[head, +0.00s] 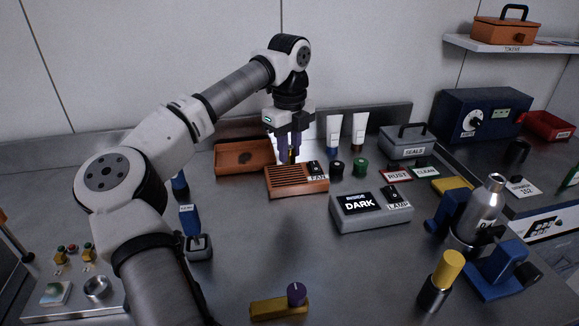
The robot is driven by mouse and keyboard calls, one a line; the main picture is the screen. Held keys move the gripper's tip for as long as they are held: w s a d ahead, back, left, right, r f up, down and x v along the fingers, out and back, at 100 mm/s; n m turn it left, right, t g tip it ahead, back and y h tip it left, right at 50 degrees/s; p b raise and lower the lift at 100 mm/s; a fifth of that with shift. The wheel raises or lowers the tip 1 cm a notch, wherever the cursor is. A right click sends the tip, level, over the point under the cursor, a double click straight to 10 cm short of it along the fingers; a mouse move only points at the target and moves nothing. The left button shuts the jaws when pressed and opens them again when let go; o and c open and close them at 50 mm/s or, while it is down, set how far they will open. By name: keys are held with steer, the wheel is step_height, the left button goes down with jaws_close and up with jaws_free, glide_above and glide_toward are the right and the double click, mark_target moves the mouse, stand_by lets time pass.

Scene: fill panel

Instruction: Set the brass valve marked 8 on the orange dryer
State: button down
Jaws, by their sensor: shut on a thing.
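The orange dryer (285,181), a low box with a slatted top, stands at the middle of the bench. A FAN label and a black switch are at its right end. My gripper (290,158) points down just above the back of the dryer. It is shut on a small brass-coloured thing (292,154), mostly hidden between the fingers. I cannot read a mark 8 on it, and cannot tell whether it touches the dryer. Several small brass pieces, some with red or green tops, stand on a tray (105,301) at the lower left.
A grey box (375,218) reading DARK, with a LAMP switch, stands right of the dryer. An orange tray (230,157) lies behind left. Black and green caps (360,167) and two white tubes (334,133) stand close right. A steel bottle (484,207) in a blue holder is farther right.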

mark_target(289, 182)
steer(key=shift+f, duration=3)
steer(key=c, duration=1.2)
jaws_free()
steer(key=shift+p, duration=0.3)
step_height(289, 182, up, 12)
steer(key=shift+r+b, duration=0.15)
steer(key=shift+b, duration=0.45)
